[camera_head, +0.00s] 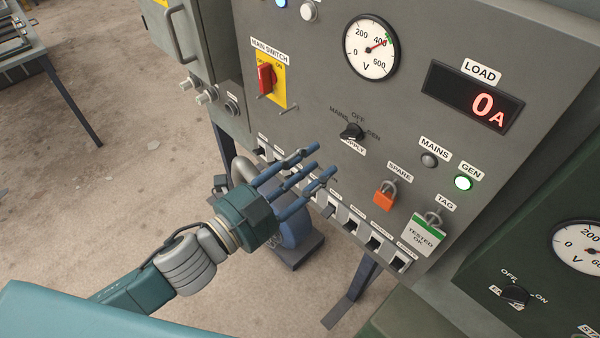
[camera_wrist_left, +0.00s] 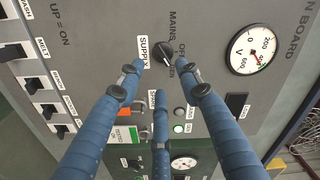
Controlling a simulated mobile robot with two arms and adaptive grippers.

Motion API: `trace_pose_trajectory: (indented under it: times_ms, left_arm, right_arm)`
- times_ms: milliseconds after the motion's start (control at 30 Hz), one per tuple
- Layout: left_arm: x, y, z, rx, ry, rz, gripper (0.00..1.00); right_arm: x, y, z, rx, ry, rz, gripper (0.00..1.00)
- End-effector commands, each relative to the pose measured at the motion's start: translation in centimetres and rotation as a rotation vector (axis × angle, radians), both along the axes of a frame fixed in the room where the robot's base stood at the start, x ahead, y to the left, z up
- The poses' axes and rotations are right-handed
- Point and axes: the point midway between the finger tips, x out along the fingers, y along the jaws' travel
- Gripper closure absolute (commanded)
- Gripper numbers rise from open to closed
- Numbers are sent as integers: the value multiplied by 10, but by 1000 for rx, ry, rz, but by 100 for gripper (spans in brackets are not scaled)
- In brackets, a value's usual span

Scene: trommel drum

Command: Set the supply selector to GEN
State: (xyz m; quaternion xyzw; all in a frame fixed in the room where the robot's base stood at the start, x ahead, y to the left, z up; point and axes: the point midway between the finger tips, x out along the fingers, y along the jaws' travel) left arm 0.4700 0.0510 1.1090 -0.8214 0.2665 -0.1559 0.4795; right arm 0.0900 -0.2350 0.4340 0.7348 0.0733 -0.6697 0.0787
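The supply selector (camera_head: 350,131) is a small black rotary knob on the grey panel, with MAINS, OFF and GEN printed around it. It also shows in the left wrist view (camera_wrist_left: 163,52), just beyond the fingertips. I cannot tell for sure which mark its pointer faces. My left gripper (camera_head: 318,162) has three blue fingers, spread and empty, in front of the panel, below and left of the knob in the head view. In the left wrist view the gripper (camera_wrist_left: 158,76) has its fingers extending toward the knob, with no clear contact. My right gripper is not in view.
The GEN lamp (camera_head: 463,183) glows green; the MAINS lamp (camera_head: 429,160) is grey. The load display (camera_head: 473,97) reads 0 A. An orange padlock (camera_head: 385,195) and a tag (camera_head: 425,235) hang right of my fingers. A red main switch (camera_head: 266,78) and several breakers (camera_head: 376,243) are nearby.

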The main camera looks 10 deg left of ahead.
Motion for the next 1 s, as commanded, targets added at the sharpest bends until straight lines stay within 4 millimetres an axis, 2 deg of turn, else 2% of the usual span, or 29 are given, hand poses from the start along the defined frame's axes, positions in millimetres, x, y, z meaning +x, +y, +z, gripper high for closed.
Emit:
trace_pose_trajectory:
  times_ms: [100,300,900,1000]
  left_arm:
    - [-14,10,-1,1,3,1,65]
    - [-25,18,0,1,0,0,65]
    - [-28,20,0,1,-2,-1,65]
    - [-23,23,-8,2,14,11,65]
  right_arm:
    - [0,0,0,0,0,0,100]
    - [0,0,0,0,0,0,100]
    - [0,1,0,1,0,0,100]
    - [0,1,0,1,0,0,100]
